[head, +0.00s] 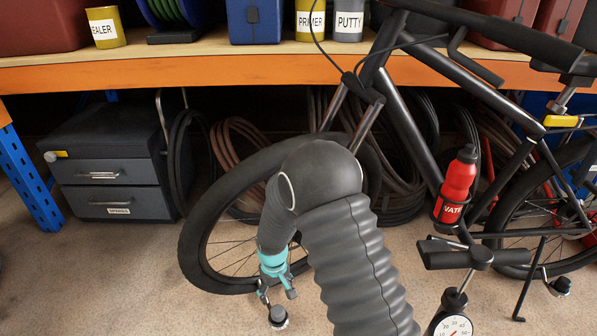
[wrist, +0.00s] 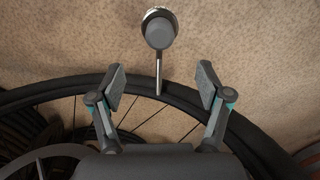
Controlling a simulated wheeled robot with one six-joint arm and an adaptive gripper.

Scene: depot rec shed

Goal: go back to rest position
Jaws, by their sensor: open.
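My gripper (head: 275,290) hangs low in front of the bicycle's front wheel (head: 196,250), pointing down. In the wrist view my gripper (wrist: 160,84) has its two fingers wide apart, with nothing held between them. A small grey-topped knob with a shiny base (head: 278,318) is just below the fingers in the head view. The same knob (wrist: 160,32) shows beyond the fingertips in the wrist view, with a thin grey rod running back toward the tyre (wrist: 60,96).
An orange-edged shelf (head: 150,74) with tins crosses the back. The black bicycle frame (head: 410,115) holds a red bottle (head: 459,178). A floor pump gauge (head: 453,327) stands front right. A dark drawer cabinet (head: 105,170) stands left; floor (head: 100,285) before it is clear.

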